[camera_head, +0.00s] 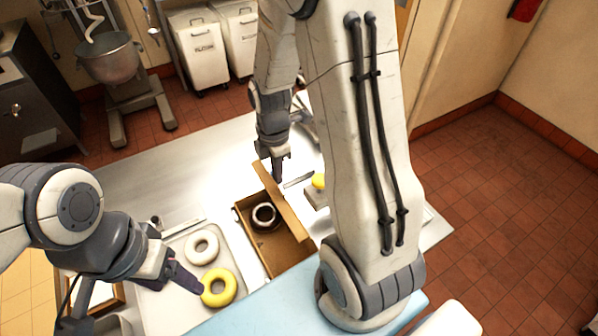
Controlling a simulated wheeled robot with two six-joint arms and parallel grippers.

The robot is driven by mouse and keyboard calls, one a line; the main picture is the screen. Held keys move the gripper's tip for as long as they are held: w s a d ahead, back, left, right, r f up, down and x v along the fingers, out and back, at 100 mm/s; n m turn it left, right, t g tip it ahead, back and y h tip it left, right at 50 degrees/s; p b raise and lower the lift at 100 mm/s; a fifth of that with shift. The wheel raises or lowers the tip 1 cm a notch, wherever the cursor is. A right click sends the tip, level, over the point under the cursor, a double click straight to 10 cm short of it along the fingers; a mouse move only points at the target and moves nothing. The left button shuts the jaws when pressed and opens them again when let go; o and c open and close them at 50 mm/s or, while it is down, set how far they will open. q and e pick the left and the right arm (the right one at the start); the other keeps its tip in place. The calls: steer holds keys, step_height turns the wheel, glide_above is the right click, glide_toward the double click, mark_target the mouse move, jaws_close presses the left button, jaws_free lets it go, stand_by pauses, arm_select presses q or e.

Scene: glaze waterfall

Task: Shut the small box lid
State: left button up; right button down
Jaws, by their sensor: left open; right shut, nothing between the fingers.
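The small brown box (243,223) sits on the metal table, its lid (283,205) standing up along the box's right side. A dark ring-shaped donut (264,216) lies inside the box. My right gripper (279,176) is shut and empty, pointing down at the far end of the raised lid; I cannot tell whether it touches the lid. My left gripper (183,273) is open at the lower left, beside a yellow donut (218,287) and apart from the box. My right arm covers what lies to the right of the box.
A light tray (176,311) left of the box holds the yellow donut and a white donut (202,248). The table (175,165) is clear at the far left.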

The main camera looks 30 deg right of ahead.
mark_target(263, 172)
steer(key=shift+w+a, duration=0.1)
steer(key=shift+a, duration=1.65)
steer(key=shift+r, duration=0.1)
step_height(263, 172, up, 6)
steer(key=p, duration=0.6)
steer(key=shift+a+b, duration=0.25)
steer(key=shift+b, duration=0.1)
steer(key=s+a+m+b, duration=0.5)
steer(key=s+a, duration=0.2)
steer(key=s, duration=0.2)
steer(key=s+a+m+y+b, duration=0.1)
steer(key=s+a+m+b, duration=0.4)
steer(key=s, duration=0.4)
steer(key=shift+a+r+b, duration=0.15)
steer(key=shift+a+b, duration=0.15)
steer(key=shift+a, duration=0.55)
